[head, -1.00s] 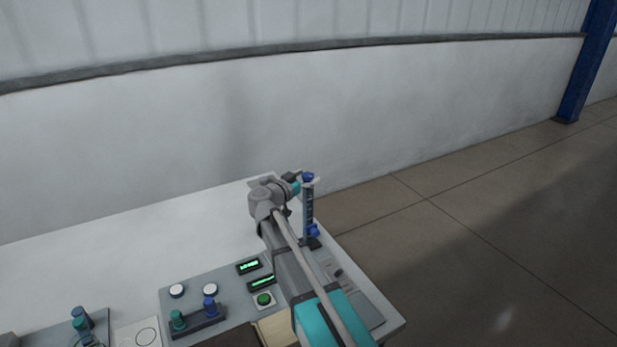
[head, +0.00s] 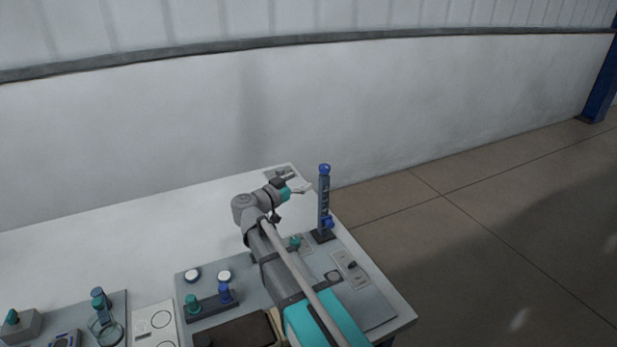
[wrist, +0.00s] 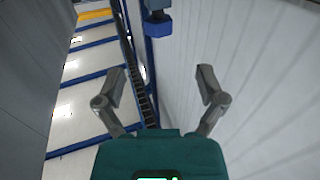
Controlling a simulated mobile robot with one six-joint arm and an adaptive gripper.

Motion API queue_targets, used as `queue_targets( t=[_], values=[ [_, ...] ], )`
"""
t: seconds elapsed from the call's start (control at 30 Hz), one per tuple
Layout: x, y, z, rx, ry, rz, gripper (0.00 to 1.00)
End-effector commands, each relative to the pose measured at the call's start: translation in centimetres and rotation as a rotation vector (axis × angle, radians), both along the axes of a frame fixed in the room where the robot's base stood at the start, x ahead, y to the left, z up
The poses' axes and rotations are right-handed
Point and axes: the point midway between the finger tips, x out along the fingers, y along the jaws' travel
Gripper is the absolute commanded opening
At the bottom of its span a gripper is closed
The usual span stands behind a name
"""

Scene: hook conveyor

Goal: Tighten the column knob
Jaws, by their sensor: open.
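A dark upright column (head: 324,200) stands at the right of the bench. It has a blue knob (head: 324,169) on top and a second blue part (head: 328,222) low on its side. I cannot tell which one is the column knob. My gripper (head: 302,187) is just left of the column's upper part in the head view, pointing toward it, with a small gap in the picture. In the wrist view my gripper (wrist: 161,72) is open with nothing between its fingers. A blue knob-like part (wrist: 158,23) hangs at the top of that view, beyond the fingertips.
The white bench (head: 140,235) is clear behind the panels. A grey panel with white buttons (head: 225,276), a teal and blue knob block (head: 210,300) and a switch plate (head: 351,267) lies near my arm. A wall stands behind; floor is open at right.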

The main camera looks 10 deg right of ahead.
Motion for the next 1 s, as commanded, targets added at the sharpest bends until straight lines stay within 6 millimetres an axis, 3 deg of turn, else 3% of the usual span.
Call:
queue_targets(
  t=[0.2, 0.67, 1.0],
  values=[
    [-0.9, 1.1, 0.0, 0.000, 0.000, 0.000, 0.89],
    [-0.9, 1.3, 0.0, -0.001, -0.002, 0.003, 0.89],
    [0.7, 1.2, 1.6, -0.029, -0.099, 0.155, 0.89]
  ],
)
